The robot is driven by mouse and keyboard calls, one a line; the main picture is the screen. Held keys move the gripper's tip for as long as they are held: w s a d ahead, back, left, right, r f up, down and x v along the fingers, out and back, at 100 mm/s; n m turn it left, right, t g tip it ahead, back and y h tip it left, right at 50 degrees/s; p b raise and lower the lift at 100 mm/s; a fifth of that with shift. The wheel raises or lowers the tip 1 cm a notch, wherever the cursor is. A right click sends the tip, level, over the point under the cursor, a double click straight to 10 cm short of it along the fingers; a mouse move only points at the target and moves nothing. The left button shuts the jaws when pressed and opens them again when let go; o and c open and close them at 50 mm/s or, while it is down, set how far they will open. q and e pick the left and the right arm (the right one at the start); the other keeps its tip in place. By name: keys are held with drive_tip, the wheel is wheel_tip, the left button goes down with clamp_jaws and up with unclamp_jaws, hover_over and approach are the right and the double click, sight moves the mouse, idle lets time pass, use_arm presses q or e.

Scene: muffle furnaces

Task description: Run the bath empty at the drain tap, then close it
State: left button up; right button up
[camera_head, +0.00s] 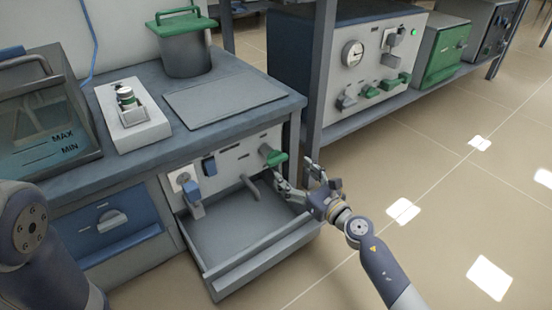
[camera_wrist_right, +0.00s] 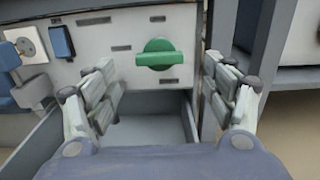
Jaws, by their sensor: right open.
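The bath (camera_head: 45,125) is a clear-walled tank with MAX and MIN marks at the left of the bench in the head view. Bluish water shows in it near the marks. The green tap handle (camera_head: 275,156) is on the panel under the bench; it lies level in the right wrist view (camera_wrist_right: 159,54). A grey spout (camera_head: 252,188) sticks out below it, over a grey tray (camera_head: 225,275). My right gripper (camera_head: 297,178) is open and empty in front of the handle, fingers either side of it in the wrist view, apart from it. My left gripper is out of view.
A bench leg (camera_head: 318,90) stands close to my right gripper. A lidded pot (camera_head: 184,45) and a flat plate (camera_head: 224,97) are on the bench. The floor at right is clear.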

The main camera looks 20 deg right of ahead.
sight(279, 162)
drive_tip(key=b+x, duration=0.1)
drive_tip(key=x, duration=0.7)
drive_tip(key=shift+b, duration=0.4)
drive_tip(key=c, duration=1.1)
